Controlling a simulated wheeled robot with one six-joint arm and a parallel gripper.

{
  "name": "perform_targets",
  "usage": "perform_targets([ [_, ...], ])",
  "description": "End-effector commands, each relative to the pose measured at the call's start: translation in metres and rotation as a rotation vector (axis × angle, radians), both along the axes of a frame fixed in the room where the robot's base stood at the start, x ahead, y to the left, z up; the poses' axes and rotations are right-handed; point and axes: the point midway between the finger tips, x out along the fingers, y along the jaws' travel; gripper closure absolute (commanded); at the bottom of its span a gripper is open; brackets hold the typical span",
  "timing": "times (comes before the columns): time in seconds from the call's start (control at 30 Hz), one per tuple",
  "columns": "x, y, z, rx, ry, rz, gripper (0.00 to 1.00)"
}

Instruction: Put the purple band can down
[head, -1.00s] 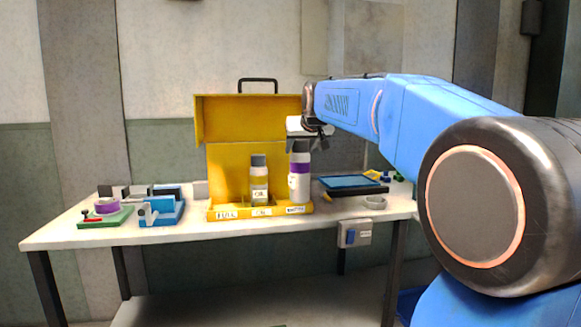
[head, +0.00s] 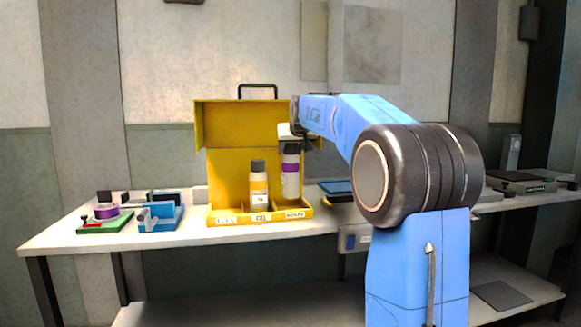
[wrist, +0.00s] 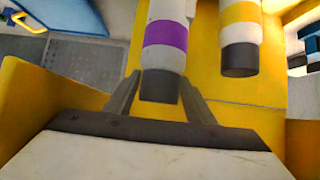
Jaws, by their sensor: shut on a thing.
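The purple band can (head: 290,183) is white with a purple band and a dark cap. It hangs upright above the right compartment of the yellow caddy (head: 230,219); I cannot tell if its base touches the floor there. My gripper (head: 290,148) is shut on its top end. In the wrist view the two fingers of my gripper (wrist: 160,97) sit on either side of the cap, and the purple band (wrist: 166,35) shows beyond. A yellow-banded can (head: 259,185) stands in the middle compartment, also seen in the wrist view (wrist: 240,25).
The caddy's yellow back panel and lid rise behind the cans. A blue fixture (head: 160,215) and a green board (head: 105,222) with a purple roll lie left on the white table (head: 190,235). A blue-topped tray (head: 335,187) lies right of the caddy.

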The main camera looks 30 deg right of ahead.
Motion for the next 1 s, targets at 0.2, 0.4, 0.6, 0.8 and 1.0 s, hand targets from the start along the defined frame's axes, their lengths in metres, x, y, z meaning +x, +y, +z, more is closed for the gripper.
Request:
perform_targets([
  [0.2,-0.001,0.000,-0.017,-0.001,-0.002,0.000,1.00],
  [0.4,-0.001,0.000,-0.026,-0.001,-0.002,0.000,1.00],
  [0.6,-0.001,0.000,-0.052,0.000,-0.001,0.000,1.00],
  [0.8,0.003,-0.001,-0.061,-0.001,-0.003,0.000,1.00],
  [1.0,0.003,-0.001,-0.061,-0.001,-0.003,0.000,1.00],
])
